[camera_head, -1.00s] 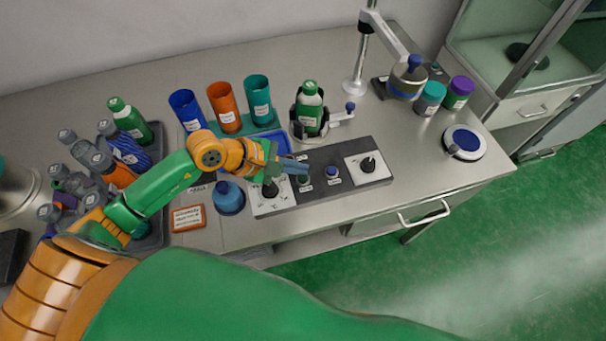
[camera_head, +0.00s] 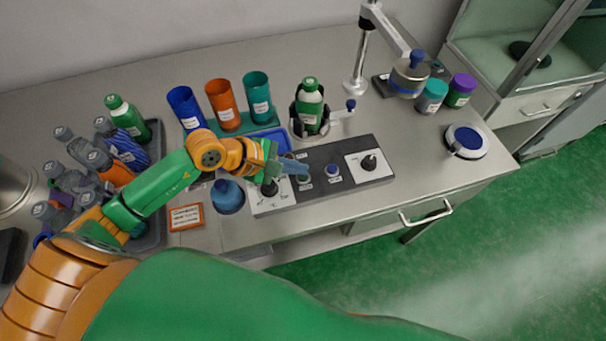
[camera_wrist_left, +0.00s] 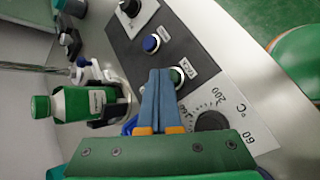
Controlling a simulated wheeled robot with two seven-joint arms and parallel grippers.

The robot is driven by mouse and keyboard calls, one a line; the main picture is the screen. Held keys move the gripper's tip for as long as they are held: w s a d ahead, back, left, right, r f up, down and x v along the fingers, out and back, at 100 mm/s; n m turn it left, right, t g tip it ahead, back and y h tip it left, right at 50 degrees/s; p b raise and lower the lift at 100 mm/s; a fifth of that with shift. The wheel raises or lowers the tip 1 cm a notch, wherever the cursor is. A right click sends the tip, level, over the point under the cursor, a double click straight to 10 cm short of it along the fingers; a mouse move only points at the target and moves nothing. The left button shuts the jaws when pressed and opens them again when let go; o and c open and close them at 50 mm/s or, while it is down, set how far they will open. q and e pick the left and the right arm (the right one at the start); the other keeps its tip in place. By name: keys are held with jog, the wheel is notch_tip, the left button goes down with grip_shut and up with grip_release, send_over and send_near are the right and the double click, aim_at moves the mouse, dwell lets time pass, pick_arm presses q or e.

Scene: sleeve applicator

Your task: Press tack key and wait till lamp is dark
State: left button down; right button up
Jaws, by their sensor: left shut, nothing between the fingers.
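The dark control panel (camera_head: 318,157) lies along the bench front. A green key (camera_head: 304,179) with a small white label sits on it; it also shows in the left wrist view (camera_wrist_left: 177,77), where the label is too blurred to read surely. A blue key (camera_head: 332,170) is to its right, and it shows in the left wrist view (camera_wrist_left: 151,44). My left gripper (camera_head: 301,171) is shut and empty, fingertips close beside the green key. In the left wrist view its blue fingers (camera_wrist_left: 159,72) partly overlap that key; contact cannot be told. I cannot make out a lit lamp.
White-plated dials (camera_head: 270,188) (camera_head: 369,163) stand at both panel ends. A green bottle (camera_head: 310,105) is held in a clamp behind the panel.

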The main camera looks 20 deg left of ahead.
pick_arm(q)
jog(key=shift+f+b, duration=0.45)
jog(key=shift+b, duration=0.05)
dwell(0.7)
jog(key=shift+r, duration=0.15)
jog(key=shift+r+p, duration=0.55)
jog(key=shift+r, duration=0.2)
notch_tip(320, 180, up, 5)
jog(key=p, duration=0.3)
dwell(5.3)
